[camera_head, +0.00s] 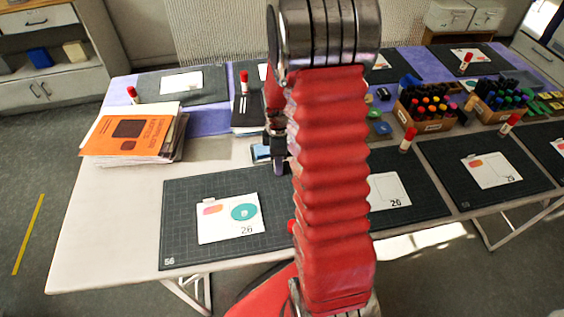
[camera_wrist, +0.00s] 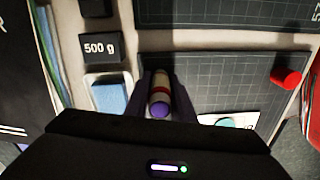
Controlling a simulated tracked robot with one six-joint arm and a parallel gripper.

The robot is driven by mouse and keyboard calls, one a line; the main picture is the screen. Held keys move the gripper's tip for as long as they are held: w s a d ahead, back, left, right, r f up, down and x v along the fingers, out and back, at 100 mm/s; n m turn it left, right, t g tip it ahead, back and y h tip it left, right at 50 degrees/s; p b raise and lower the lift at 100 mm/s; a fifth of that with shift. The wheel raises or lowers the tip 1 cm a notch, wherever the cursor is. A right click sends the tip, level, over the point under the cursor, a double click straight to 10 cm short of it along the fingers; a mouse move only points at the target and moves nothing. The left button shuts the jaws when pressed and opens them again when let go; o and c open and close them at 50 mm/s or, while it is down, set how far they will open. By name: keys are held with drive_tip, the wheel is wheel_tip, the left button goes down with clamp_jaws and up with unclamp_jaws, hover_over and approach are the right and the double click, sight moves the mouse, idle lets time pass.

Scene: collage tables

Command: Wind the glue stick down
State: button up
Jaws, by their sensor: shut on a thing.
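My gripper (camera_wrist: 160,84) is shut on a glue stick (camera_wrist: 160,107) in the wrist view, one finger on each side of it. The stick has a white body, a red band and a purple end facing the camera. A red cap-like piece (camera_wrist: 286,77) lies at the right in the wrist view.
A dark cutting mat (camera_head: 180,225) with a card (camera_head: 229,217) lies in front. A paper stack with an orange cover (camera_head: 130,135) is at left. A 500 g block (camera_wrist: 100,46) stands beside a blue pad (camera_wrist: 108,97). Marker boxes (camera_head: 425,122) and other red-capped sticks (camera_head: 408,139) are at right.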

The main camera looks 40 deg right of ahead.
drive_tip(key=shift+n, duration=0.3)
drive_tip(key=shift+f+n, duration=0.1)
drive_tip(key=shift+n, duration=1.4)
drive_tip(key=shift+n, duration=1.9)
drive_tip(key=shift+n, duration=1.8)
